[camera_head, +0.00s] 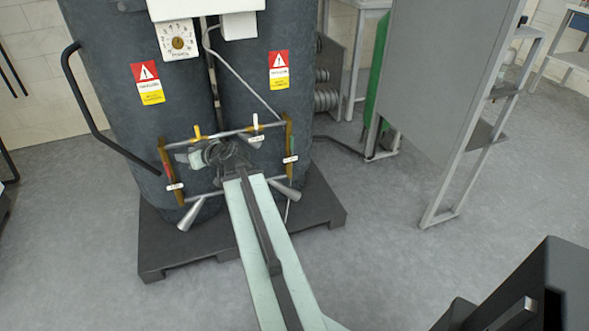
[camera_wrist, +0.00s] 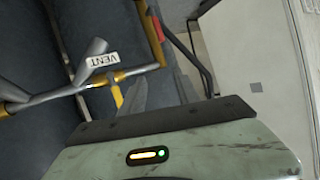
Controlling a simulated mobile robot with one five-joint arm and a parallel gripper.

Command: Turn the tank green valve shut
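The dark grey tanks (camera_head: 112,52) stand at the upper left in the head view, with a frame of grey pipes (camera_head: 232,132) and small labelled valves on the front. Yellow-orange strips with white labels sit at the left (camera_head: 172,172) and right (camera_head: 289,140) ends. I cannot make out for sure which valve is the green one. My gripper (camera_head: 222,155) is at the pipes, between the two ends, and hides some of them. In the wrist view, a VENT label (camera_wrist: 99,62) and a yellow fitting (camera_wrist: 136,71) are close ahead. Whether my gripper is open or touches anything is unclear.
The tanks stand on a dark pallet (camera_head: 165,262). A curved black handle (camera_head: 88,105) is at their left. A grey panel on a metal frame (camera_head: 440,75) and a green cylinder (camera_head: 377,75) stand to the right. The floor (camera_head: 385,235) between is clear.

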